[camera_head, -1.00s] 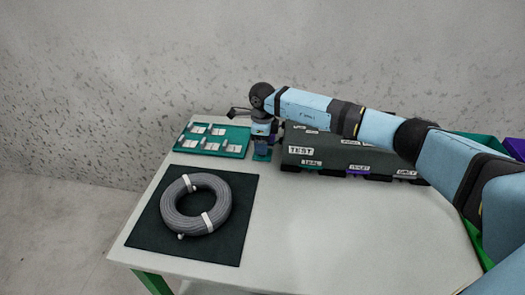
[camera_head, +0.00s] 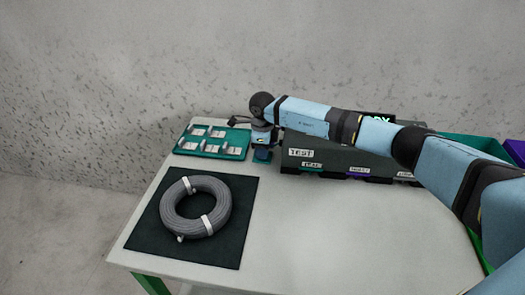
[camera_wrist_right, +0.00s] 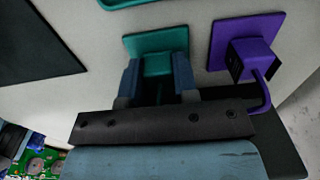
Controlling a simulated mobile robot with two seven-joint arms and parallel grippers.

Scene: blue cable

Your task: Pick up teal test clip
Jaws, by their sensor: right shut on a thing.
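The teal test clip (camera_wrist_right: 157,64) shows in the right wrist view as a teal block on a flat teal square base. My right gripper (camera_wrist_right: 158,78) has one finger on each side of the block and is shut on it. In the head view, the teal clip (camera_head: 262,156) is a small patch under my right gripper (camera_head: 262,146), just left of the dark test box. The gripper hides most of the clip there. I cannot tell whether its base touches the table. My left gripper is not in view.
The dark test box (camera_head: 325,160) with labels stands beside the gripper. A purple clip (camera_wrist_right: 245,58) is close to the right finger. A teal tray (camera_head: 212,153) with several small parts lies left. A grey cable coil (camera_head: 196,206) rests on a dark mat (camera_head: 226,254). The front table is bare.

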